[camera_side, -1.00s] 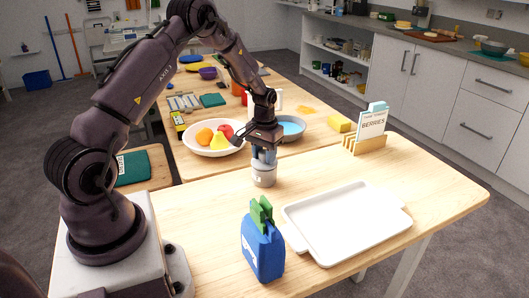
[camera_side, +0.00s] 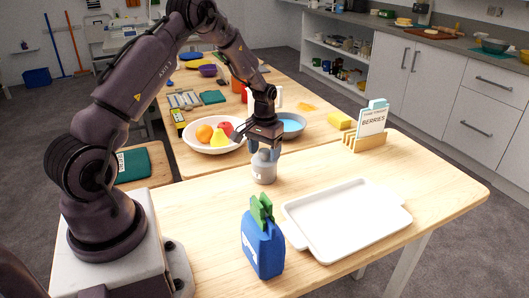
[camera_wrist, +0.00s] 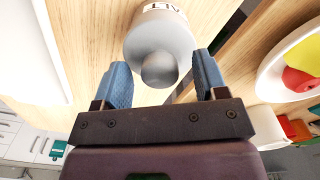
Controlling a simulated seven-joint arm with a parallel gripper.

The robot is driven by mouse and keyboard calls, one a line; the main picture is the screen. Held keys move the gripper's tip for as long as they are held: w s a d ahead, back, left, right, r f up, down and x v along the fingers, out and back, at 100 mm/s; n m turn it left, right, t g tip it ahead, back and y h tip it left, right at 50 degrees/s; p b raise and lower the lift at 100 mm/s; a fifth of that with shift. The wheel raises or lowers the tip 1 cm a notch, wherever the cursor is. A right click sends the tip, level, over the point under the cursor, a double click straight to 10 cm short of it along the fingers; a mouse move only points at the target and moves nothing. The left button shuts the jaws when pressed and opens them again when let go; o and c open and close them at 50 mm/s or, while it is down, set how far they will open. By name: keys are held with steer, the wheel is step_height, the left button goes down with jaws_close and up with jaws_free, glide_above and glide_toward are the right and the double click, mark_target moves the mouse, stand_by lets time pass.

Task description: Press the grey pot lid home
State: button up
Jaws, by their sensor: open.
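The pot (camera_side: 264,175) is a small pale grey one with dark lettering, upright on the front wooden table. Its grey lid (camera_wrist: 160,34) with a round knob (camera_wrist: 158,69) is on top; the knob also shows in the side view (camera_side: 264,155). I cannot tell whether the lid sits fully down. My gripper (camera_side: 264,153) points down over the pot, open, with its blue fingers apart on either side of the knob. In the wrist view my gripper (camera_wrist: 162,62) shows gaps between both fingers and the knob. Part of the pot's lettered side is cut off there.
A white tray (camera_side: 346,222) and a blue bag with a green top (camera_side: 263,244) stand in front of the pot. A card holder (camera_side: 366,143) is at the right. A fruit bowl (camera_side: 212,147) and a grey-blue bowl (camera_side: 290,128) stand behind.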

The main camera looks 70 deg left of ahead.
step_height(320, 180, up, 12)
stand_by(0.4)
steer(key=shift+r, duration=0.1)
steer(key=s+d+r+m+t, duration=0.2)
steer(key=s+d+r+m, duration=0.1)
steer(key=s+d+r, duration=0.4)
steer(key=s+d+r+m+t, duration=0.3)
steer(key=s+d+r, duration=0.5)
steer(key=s+d, duration=0.4)
steer(key=d, duration=0.4)
steer(key=shift+s+d+r+t, duration=0.25)
steer(key=shift+s+d+t, duration=0.05)
steer(key=shift+s, duration=0.05)
